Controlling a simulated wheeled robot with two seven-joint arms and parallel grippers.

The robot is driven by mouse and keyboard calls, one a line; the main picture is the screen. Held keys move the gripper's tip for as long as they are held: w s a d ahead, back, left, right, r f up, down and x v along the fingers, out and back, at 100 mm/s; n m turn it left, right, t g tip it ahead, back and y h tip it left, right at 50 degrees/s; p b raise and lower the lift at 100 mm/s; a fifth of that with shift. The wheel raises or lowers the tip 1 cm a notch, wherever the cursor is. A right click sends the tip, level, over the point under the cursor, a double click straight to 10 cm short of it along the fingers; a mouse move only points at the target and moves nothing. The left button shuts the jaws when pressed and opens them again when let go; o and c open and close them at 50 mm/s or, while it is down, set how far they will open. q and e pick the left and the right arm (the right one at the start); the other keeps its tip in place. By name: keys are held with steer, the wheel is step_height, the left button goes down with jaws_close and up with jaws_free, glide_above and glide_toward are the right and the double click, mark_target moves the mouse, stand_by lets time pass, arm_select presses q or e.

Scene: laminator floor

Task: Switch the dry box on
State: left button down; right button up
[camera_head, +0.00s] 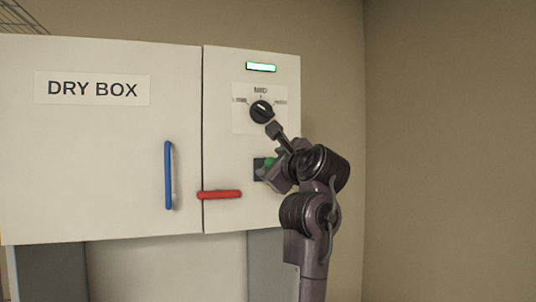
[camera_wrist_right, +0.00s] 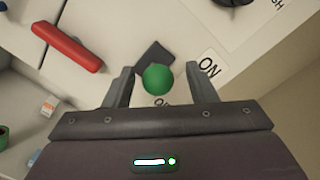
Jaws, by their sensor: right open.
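The dry box (camera_head: 120,150) is a white cabinet with a "DRY BOX" label. Its right panel carries a black rotary knob (camera_head: 262,111) and a green button (camera_head: 269,162) on a dark plate, partly hidden by my right gripper (camera_head: 269,152). I cannot tell whether the gripper touches the button. My left gripper is not in view.
A lit green indicator (camera_head: 261,67) is above the knob. A red handle (camera_head: 220,194) is left of the button, and a blue upright handle (camera_head: 169,175) is on the door. A bare wall (camera_head: 450,150) is at right. A small box (camera_wrist_right: 48,105) shows at lower left.

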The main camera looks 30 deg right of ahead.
steer(key=w, duration=0.3)
steer(key=shift+d+f+p, duration=0.15)
steer(key=shift+d+p, duration=0.1)
steer(key=shift+p, duration=0.15)
steer(key=shift+w+d+f, duration=0.1)
steer(key=shift+w, duration=0.15)
steer(key=shift+s, duration=0.15)
steer(key=c, duration=0.7)
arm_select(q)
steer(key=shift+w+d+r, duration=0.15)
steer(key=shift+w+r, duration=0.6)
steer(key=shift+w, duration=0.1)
arm_select(e)
jaws_close()
